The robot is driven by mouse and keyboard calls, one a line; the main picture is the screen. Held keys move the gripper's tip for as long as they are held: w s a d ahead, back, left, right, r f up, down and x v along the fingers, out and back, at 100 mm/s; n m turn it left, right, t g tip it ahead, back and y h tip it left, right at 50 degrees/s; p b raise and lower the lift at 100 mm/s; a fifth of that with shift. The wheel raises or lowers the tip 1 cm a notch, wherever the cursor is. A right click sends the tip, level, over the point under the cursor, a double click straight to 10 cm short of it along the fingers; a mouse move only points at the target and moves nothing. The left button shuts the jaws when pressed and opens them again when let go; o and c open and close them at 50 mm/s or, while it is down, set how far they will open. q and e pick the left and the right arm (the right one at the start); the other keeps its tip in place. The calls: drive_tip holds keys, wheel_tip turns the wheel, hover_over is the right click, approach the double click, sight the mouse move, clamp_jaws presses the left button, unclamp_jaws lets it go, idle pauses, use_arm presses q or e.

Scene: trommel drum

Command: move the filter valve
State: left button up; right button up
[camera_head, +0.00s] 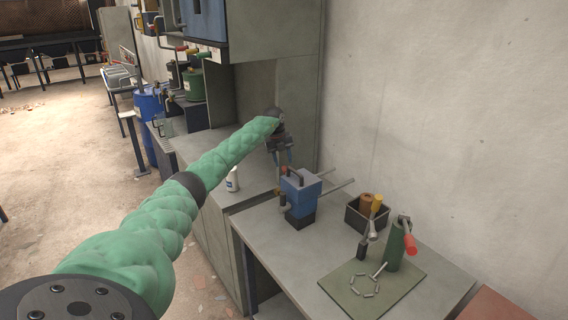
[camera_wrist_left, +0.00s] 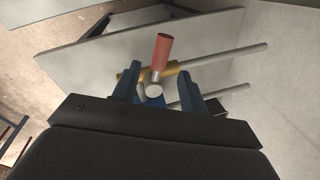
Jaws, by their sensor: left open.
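A blue block-like device (camera_head: 300,190) with a dark top handle and two pale rods stands on the grey bench; I cannot tell for sure which part is the filter valve. My left gripper (camera_head: 281,160) is at the far end of my green-sleeved arm, just above and behind this device. In the left wrist view its two blue fingers (camera_wrist_left: 168,82) are apart. A red cylindrical handle (camera_wrist_left: 162,50) on a metal stem, a yellow bar (camera_wrist_left: 150,73) and a round pale end (camera_wrist_left: 154,91) show between and beyond the fingers. Contact cannot be told. My right gripper is not in view.
The bench (camera_head: 265,230) also bears a dark box (camera_head: 352,217) with brown and yellow cylinders, and a green cylinder (camera_head: 394,245) with a red handle on a green mat (camera_head: 342,290). A white bottle (camera_head: 232,180) stands left of the gripper. A wall closes off the right.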

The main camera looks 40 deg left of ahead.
use_arm(q)
drive_tip(key=r, duration=0.2)
drive_tip(key=r+p, duration=0.1)
drive_tip(key=shift+s+a+r, duration=0.15)
drive_tip(key=shift+s+a, duration=0.05)
drive_tip(key=shift+s, duration=0.05)
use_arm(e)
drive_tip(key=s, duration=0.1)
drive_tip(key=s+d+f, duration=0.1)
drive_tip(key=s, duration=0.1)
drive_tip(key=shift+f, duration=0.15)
use_arm(q)
drive_tip(key=shift+c, duration=0.4)
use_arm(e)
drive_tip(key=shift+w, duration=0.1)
